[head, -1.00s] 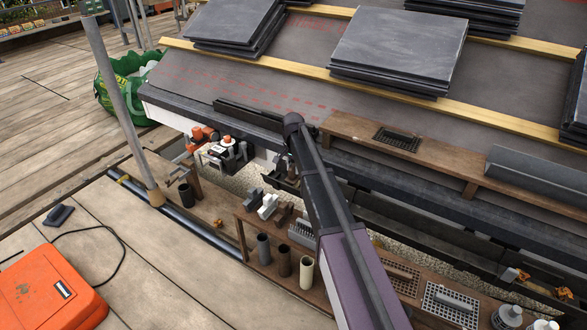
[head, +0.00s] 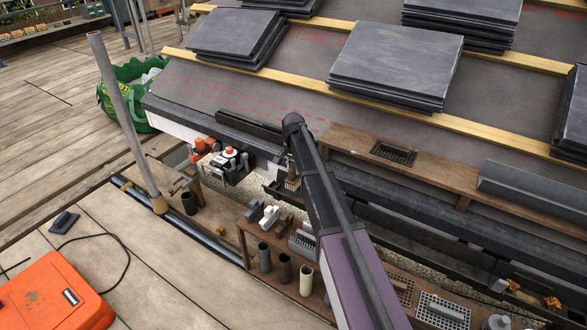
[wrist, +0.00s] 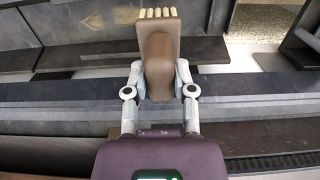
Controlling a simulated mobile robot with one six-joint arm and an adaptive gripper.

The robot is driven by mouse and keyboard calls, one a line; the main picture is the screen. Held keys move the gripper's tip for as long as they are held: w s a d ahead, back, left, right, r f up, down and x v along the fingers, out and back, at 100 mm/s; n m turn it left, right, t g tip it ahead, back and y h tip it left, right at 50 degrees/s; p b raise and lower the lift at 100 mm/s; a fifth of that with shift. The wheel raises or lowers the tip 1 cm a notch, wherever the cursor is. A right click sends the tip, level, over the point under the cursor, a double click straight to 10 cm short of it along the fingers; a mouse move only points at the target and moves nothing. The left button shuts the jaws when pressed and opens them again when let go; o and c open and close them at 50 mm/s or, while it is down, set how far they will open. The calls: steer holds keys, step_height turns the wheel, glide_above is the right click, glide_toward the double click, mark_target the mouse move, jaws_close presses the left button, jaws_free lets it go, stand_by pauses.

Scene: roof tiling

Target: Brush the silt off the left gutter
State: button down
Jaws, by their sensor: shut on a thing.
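My gripper (wrist: 158,88) is shut on a brush (wrist: 158,50), gripping its brown handle from both sides. Pale bristle tufts show at the far end of the brush in the wrist view. In the head view the brush (head: 292,183) hangs below the end of my arm, at the eave. A dark gutter section (head: 276,192) shows just left of and below it. Dark trough-like pieces (wrist: 80,56) lie beyond the gripper in the wrist view. Contact between bristles and gutter cannot be told. I cannot make out silt in the gutter; my arm hides part of the eave.
Slate stacks (head: 395,62) rest on the roof above the eave. A wooden plank (head: 350,146) with a grille (head: 393,153) lies along the roof edge. An upright pole (head: 125,120) stands at left. Below are cylinders (head: 285,268) and an orange case (head: 55,295).

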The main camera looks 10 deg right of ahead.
steer(key=shift+r+p, duration=1.5)
steer(key=shift+p, duration=0.05)
